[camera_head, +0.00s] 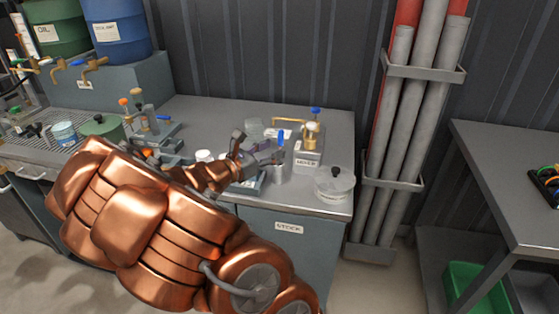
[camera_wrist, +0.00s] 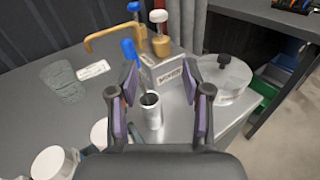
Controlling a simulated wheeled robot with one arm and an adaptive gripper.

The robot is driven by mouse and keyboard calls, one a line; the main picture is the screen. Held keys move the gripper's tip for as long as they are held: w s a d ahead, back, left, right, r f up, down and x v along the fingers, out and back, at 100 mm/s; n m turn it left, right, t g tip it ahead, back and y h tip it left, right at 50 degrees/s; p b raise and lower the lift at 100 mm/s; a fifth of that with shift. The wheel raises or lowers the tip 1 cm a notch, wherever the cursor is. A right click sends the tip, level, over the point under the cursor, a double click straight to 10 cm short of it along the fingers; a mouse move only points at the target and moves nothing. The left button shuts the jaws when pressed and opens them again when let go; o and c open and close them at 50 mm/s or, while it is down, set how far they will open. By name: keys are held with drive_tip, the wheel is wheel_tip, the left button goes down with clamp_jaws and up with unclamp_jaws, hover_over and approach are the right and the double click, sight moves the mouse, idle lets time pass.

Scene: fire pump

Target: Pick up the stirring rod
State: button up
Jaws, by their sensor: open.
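A blue-handled rod, which looks like the stirring rod (camera_wrist: 130,49), stands tilted by a metal cup (camera_wrist: 151,115) in the wrist view. In the head view the blue handle (camera_head: 281,135) rises above the metal cup (camera_head: 277,174).
A mixer box (camera_head: 307,158) with a brass arm stands just behind the cup. A lidded round pot (camera_head: 335,186) sits to the right near the bench edge. A greenish glass (camera_wrist: 62,80) and white-topped jars (camera_wrist: 53,163) lie left.

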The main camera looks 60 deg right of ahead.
sight(279, 139)
drive_tip(key=shift+w+d+f+n+t+h+p, duration=0.15)
drive_tip(key=shift+w+d+f+n+t+p, duration=0.3)
drive_tip(key=shift+d, duration=0.9)
drive_tip(key=shift+w+d+f+n+t+h+p, duration=0.15)
drive_tip(key=shift+w+d+n, duration=0.45)
drive_tip(key=shift+d, duration=0.75)
drive_tip(key=shift+w+d+f+n+t+h+p, duration=0.3)
drive_tip(key=shift+d+n, duration=0.45)
drive_tip(key=shift+d, duration=1.2)
drive_tip(key=shift+c, duration=0.4)
clamp_jaws()
